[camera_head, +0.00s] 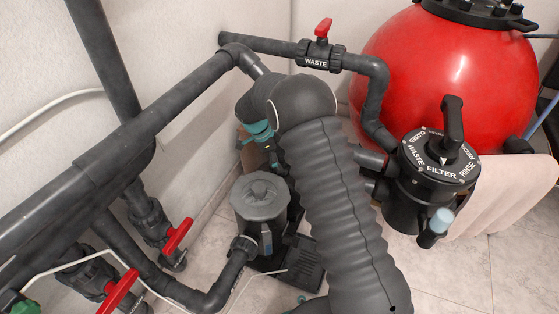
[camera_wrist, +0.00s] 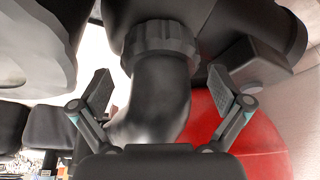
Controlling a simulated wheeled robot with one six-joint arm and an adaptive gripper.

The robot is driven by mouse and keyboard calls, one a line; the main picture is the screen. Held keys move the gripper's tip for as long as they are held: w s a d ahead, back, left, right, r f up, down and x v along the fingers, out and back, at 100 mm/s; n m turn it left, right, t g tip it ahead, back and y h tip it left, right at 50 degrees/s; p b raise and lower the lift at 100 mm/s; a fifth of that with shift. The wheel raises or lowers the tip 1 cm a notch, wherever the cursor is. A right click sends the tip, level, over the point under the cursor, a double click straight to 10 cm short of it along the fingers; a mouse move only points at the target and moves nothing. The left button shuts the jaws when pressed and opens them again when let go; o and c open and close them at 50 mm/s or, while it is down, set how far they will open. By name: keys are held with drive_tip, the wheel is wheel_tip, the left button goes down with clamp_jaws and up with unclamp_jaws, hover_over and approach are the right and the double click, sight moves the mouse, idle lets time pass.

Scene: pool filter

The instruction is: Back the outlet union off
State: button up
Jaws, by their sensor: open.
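In the wrist view a black ribbed union nut (camera_wrist: 160,45) sits at the top of a black pipe elbow (camera_wrist: 158,95). I take it for the outlet union, though no label shows. My gripper (camera_wrist: 163,88) is open, with one finger left and one right of the elbow. The fingertips lie a little below the nut in the picture, and I see no clear contact. In the head view my arm hides the nut and most of the gripper.
The red filter tank (camera_head: 430,75) and multiport valve (camera_head: 440,165) stand right of my arm. The grey-lidded pump (camera_head: 260,197) stands left of it. The WASTE valve (camera_head: 318,56) pipe runs behind. Thick pipes (camera_head: 120,150) with red handles fill the left. Tiled floor shows at lower right.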

drive_tip(key=shift+d+f, duration=0.2)
drive_tip(key=shift+f, duration=0.25)
drive_tip(key=shift+c, duration=0.3)
drive_tip(key=c, duration=0.9)
drive_tip(key=shift+f+n+b, duration=0.25)
drive_tip(key=shift+n+b, duration=0.35)
drive_tip(key=shift+b, duration=0.4)
drive_tip(key=shift+c, duration=0.2)
drive_tip(key=shift+n+t+b, duration=0.4)
drive_tip(key=shift+n+b, duration=0.2)
drive_tip(key=shift+b, duration=0.05)
drive_tip(key=shift+r+n+t+y+b, duration=0.3)
drive_tip(key=shift+n+t+b, duration=0.2)
drive_tip(key=shift+n+b, duration=0.45)
drive_tip(key=shift+p, duration=0.3)
